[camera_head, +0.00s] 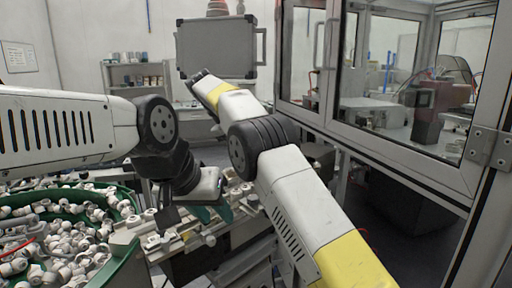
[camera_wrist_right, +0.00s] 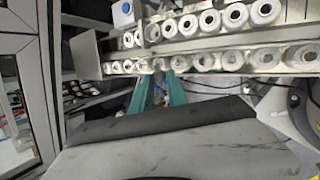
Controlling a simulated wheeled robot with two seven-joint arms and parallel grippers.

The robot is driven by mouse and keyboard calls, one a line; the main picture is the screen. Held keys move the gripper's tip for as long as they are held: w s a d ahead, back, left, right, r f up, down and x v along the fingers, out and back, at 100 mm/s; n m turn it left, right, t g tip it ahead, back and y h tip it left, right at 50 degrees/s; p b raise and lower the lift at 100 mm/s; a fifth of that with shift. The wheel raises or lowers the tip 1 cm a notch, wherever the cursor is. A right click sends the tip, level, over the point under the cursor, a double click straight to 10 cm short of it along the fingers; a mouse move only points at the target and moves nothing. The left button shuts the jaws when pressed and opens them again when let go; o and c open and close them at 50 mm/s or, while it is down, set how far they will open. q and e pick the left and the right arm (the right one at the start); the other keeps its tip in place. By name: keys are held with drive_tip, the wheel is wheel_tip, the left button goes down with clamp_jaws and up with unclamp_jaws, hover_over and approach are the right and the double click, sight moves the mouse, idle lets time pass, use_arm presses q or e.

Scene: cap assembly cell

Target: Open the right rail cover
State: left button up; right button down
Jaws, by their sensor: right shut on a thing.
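My left gripper (camera_head: 213,214) hangs low in the middle of the head view, over the feed rails (camera_head: 178,243). Its two teal fingers look spread, with nothing seen between them. My right gripper (camera_wrist_right: 158,80) shows in the right wrist view. Its teal fingers reach up to the nearer rail (camera_wrist_right: 95,70) and are shut on a small, pale, blurred piece at its edge, seemingly the rail cover (camera_wrist_right: 161,65). The cover's full shape and its hinge cannot be made out. In the head view my right gripper is hidden.
A green bowl (camera_head: 127,192) full of white caps stands left of the rails. White round parts (camera_wrist_right: 188,26) line both rails. A glass-fronted cabinet (camera_head: 455,178) stands close on the right. A grey panel (camera_head: 216,47) and shelves (camera_head: 138,72) are at the back.

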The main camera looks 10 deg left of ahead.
drive_tip(key=shift+w+a+f, duration=0.1)
drive_tip(key=shift+w+f, duration=0.05)
drive_tip(key=shift+f, duration=0.1)
idle(0.4)
drive_tip(key=c, duration=1.6)
unclamp_jaws()
drive_tip(key=shift+h, duration=0.3)
drive_tip(key=shift+r, duration=0.1)
